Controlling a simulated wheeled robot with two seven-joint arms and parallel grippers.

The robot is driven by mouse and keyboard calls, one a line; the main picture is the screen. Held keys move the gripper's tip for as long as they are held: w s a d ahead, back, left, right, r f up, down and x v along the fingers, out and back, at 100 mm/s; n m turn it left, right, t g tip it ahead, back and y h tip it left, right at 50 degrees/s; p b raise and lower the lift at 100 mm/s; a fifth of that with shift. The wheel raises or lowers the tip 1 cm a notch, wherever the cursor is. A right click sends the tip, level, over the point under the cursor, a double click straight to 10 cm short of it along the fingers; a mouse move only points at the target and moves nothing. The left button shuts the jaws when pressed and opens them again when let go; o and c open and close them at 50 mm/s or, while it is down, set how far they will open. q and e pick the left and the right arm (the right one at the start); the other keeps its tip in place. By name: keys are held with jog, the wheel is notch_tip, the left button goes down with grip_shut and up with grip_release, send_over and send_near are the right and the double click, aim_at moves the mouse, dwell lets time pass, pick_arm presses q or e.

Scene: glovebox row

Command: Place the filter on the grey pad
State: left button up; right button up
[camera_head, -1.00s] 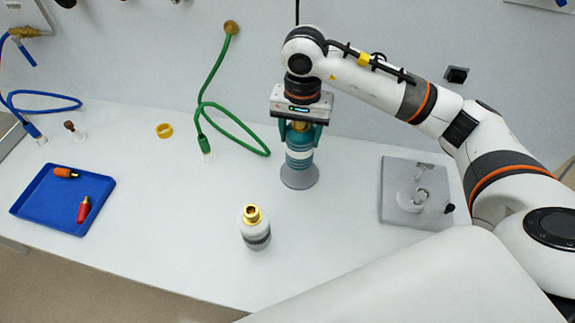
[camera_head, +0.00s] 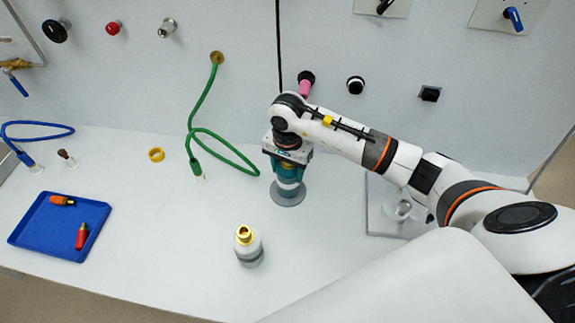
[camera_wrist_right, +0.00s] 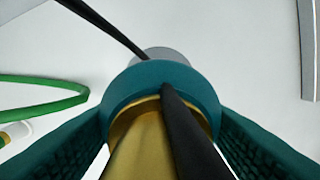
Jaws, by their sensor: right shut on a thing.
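The filter, a teal and white cylinder (camera_head: 289,184) with a brass top, is upright in my right gripper (camera_head: 287,168). The teal fingers are shut on it from both sides. The round grey pad (camera_head: 288,199) lies directly under it on the bench; I cannot tell whether the filter's base touches it. In the right wrist view the filter's brass top (camera_wrist_right: 135,145) and teal collar (camera_wrist_right: 150,82) fill the middle between the fingers, with part of the pad (camera_wrist_right: 168,54) behind. My left gripper is not in view.
A white and grey canister with a brass top (camera_head: 249,247) stands in front. A blue tray (camera_head: 22,232) holds two small parts at the left. A green hose (camera_head: 222,139) loops left of the gripper. A grey plate (camera_head: 376,215) lies right. A dark cable crosses the wrist view.

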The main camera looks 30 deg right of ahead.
jog(key=shift+f, duration=0.15)
jog(key=o, duration=1.1)
jog(key=shift+r, duration=0.55)
notch_tip(320, 180, up, 10)
jog(key=b, duration=0.4)
jog(key=shift+r, duration=0.7)
